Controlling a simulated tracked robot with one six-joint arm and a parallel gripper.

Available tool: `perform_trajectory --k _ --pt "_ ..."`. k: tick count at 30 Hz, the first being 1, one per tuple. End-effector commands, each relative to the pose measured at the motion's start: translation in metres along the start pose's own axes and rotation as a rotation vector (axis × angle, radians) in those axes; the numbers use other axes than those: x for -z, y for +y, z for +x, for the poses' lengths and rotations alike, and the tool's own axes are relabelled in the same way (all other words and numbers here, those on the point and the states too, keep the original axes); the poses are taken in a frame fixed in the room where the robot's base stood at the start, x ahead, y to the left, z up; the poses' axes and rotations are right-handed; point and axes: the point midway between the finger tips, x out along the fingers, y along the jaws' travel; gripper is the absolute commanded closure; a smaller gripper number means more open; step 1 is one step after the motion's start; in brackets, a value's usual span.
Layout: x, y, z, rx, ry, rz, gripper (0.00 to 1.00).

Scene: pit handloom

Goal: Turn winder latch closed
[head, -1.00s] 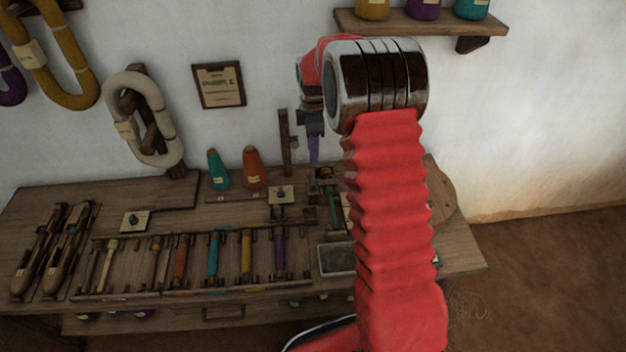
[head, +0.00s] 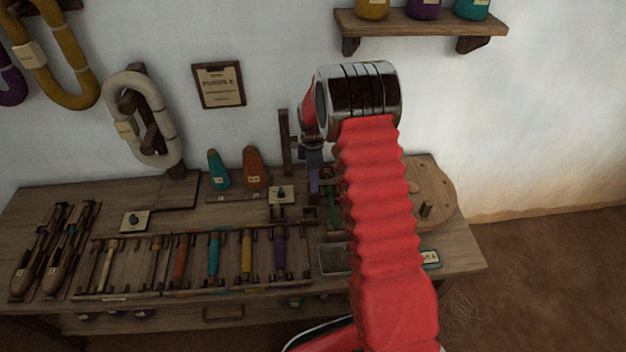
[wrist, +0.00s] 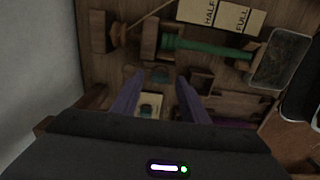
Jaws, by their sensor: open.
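The bobbin winder lies at the back right of the bench, partly behind my arm. Its green bobbin (head: 334,210) shows in the head view, and the same bobbin (wrist: 207,48) lies crosswise in the wrist view, between wooden supports. I cannot pick out the latch with certainty; a small dark block (wrist: 202,79) sits below the bobbin, near the right finger. My gripper (head: 314,190) points down over the bench beside the winder. In the wrist view its two purple fingers (wrist: 158,84) are apart, with nothing held between them.
A card with a knob (head: 281,194) lies left of the gripper; it shows between the fingers in the wrist view. HALF and FULL cards (wrist: 222,14) lie beyond the bobbin. A grey tray (head: 335,260) is in front. Two cones (head: 254,168) and an upright post (head: 285,145) stand close by.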

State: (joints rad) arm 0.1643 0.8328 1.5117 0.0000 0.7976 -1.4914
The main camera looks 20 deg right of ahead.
Motion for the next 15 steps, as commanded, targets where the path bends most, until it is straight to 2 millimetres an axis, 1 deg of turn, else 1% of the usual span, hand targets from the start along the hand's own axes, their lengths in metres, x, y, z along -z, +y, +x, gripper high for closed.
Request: perform_trajectory --k 4,12,15 --pt "0.0000 0.0001 0.0080 0.000 0.000 0.000 0.59" --pt "0.0000 0.0002 0.0084 -0.001 0.000 0.000 0.59" --pt "0.0000 0.0002 0.0083 -0.001 0.000 0.000 0.66"
